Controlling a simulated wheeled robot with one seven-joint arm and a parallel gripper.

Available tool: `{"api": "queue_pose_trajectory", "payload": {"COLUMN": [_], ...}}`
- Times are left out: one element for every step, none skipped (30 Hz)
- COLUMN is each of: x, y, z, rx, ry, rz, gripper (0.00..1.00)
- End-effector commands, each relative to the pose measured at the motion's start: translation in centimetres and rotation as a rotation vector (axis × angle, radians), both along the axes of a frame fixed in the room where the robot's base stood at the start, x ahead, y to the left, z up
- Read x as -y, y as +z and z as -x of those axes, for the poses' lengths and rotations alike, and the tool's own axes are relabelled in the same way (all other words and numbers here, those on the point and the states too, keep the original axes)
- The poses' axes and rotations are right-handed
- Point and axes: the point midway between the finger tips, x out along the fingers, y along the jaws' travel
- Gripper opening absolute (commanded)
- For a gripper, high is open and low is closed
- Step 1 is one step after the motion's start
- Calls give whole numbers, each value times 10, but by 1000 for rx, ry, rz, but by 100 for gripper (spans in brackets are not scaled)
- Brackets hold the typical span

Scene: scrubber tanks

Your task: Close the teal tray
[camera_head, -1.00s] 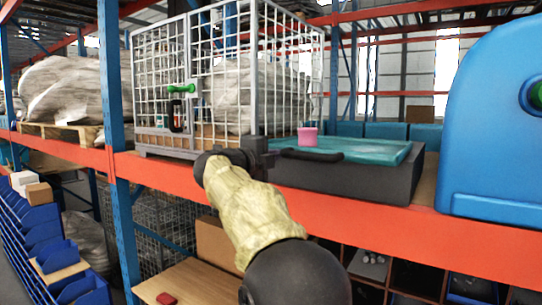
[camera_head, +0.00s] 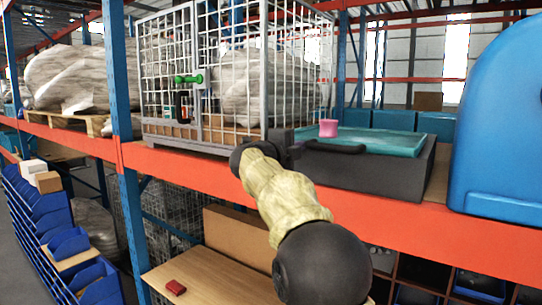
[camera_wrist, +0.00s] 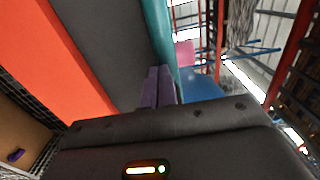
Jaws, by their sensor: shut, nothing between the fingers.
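The teal tray (camera_head: 385,141) lies in a dark grey box-shaped housing (camera_head: 385,178) on the orange-edged shelf. A black bar handle (camera_head: 337,146) is on its near side. A pink cup (camera_head: 328,128) stands at its left part. My gripper (camera_head: 293,148) is just left of the handle, near the housing's left front corner; whether it touches is unclear. In the wrist view, its two fingers (camera_wrist: 160,87) are together with nothing between them. The teal edge (camera_wrist: 158,30), grey housing (camera_wrist: 100,45) and pink cup (camera_wrist: 186,53) lie ahead of them.
A wire cage (camera_head: 225,80) with a wrapped load stands left of the tray, close to my gripper. A large blue container (camera_head: 500,130) stands to the right. The orange shelf beam (camera_head: 400,225) runs below the tray. Blue bins (camera_head: 60,245) are at lower left.

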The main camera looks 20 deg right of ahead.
Motion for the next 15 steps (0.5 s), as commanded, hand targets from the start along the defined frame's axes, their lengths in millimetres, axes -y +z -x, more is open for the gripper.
{"api": "queue_pose_trajectory", "payload": {"x": [-1,-1,-3,-5,-7,-11,-14,-17,-23,-27,-32,-41,-47,-53,-60], "y": [0,0,0,0,-1,-1,-1,-1,-1,-1,-2,-4,-5,-5,-5], "z": [1,1,2,3,4,6,7,9,12,15,17,21,24,28,33], "rx": [0,0,0,0,0,0,0,1,1,1,1,2,2,4,4], "ry": [0,0,0,0,1,2,2,1,1,1,2,6,7,9,10], "rz": [0,0,0,0,0,0,0,-1,-1,-1,0,0,0,0,0], "gripper": [0,0,0,0,0,0,0,0,0,0,0,0,0,0,0]}}
